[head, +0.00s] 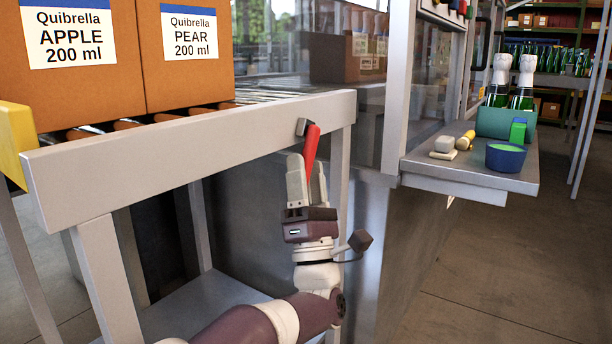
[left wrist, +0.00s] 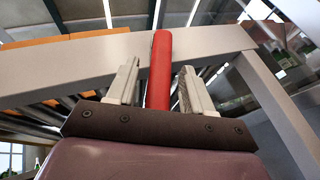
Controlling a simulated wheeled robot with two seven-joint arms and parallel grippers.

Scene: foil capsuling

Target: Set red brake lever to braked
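The red brake lever (head: 311,146) is mounted by a dark pivot at the right end of the conveyor's grey side rail. It points down and leans slightly left in the head view. In the left wrist view the red lever (left wrist: 160,70) stands between the two fingers. My left gripper (head: 306,164) reaches up from below, its fingers on either side of the lever. The left wrist view shows this gripper (left wrist: 159,68) open, with a gap on both sides of the lever. The lever's lower end is partly hidden by the fingers. My right gripper is out of view.
Two cardboard boxes, apple (head: 72,60) and pear (head: 190,50), stand on the roller conveyor, whose grey rail (head: 180,160) runs just above my gripper. A conveyor leg (head: 338,185) is close on the right. A side shelf (head: 470,172) holds a blue bowl (head: 505,158) and bottles.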

